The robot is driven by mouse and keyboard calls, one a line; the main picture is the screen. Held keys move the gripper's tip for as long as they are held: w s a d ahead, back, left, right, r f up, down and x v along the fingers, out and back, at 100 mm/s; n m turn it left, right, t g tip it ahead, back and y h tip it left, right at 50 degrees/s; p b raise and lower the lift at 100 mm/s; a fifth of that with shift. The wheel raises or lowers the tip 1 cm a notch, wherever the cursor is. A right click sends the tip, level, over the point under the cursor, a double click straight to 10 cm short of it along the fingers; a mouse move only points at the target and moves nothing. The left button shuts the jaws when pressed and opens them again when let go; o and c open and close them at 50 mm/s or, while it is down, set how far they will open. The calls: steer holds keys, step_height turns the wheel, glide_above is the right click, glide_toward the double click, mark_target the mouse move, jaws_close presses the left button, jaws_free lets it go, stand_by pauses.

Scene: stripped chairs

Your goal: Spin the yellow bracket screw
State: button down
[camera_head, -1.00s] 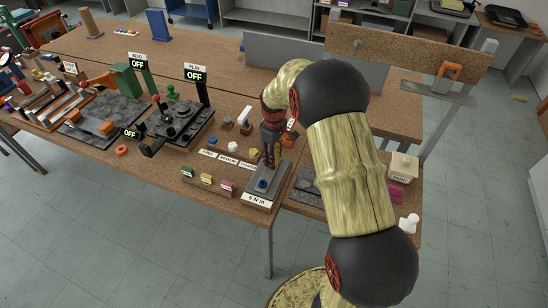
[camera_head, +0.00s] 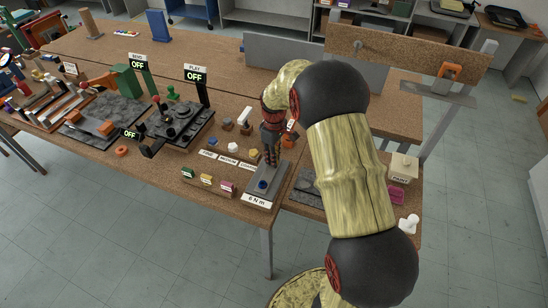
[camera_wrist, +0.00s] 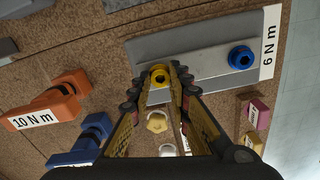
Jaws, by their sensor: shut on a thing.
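The yellow bracket screw (camera_wrist: 160,75) is a round yellow head with a dark socket, at one end of a grey bracket plate (camera_wrist: 200,66). A blue screw (camera_wrist: 241,57) sits at the plate's other end, beside the "6 N m" label; it also shows in the head view (camera_head: 262,184). My gripper (camera_wrist: 157,80) points down and is shut on the yellow screw, with one finger on each side of it. In the head view my gripper (camera_head: 271,160) stands over the bracket's far end and hides the yellow screw.
An orange bracket (camera_wrist: 58,103) labelled "10 N m" and a blue one (camera_wrist: 92,135) stand to the left in the wrist view. A loose yellow piece (camera_wrist: 157,122) lies close to my fingers. Small labelled blocks (camera_head: 207,180) line the table's front edge.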

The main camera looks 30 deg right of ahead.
steer(key=shift+m, duration=0.3)
steer(key=m+p, duration=0.2)
steer(key=m, duration=0.1)
steer(key=shift+r+m, duration=0.1)
steer(key=shift+m, duration=0.3)
steer(key=m+p, duration=0.1)
steer(key=m, duration=0.3)
steer(key=m+p, duration=0.1)
steer(key=m, duration=0.4)
steer(key=shift+m+p, duration=0.45)
steer(key=shift+m, duration=1.35)
steer(key=c, duration=1.7)
jaws_free()
steer(key=shift+o, duration=0.2)
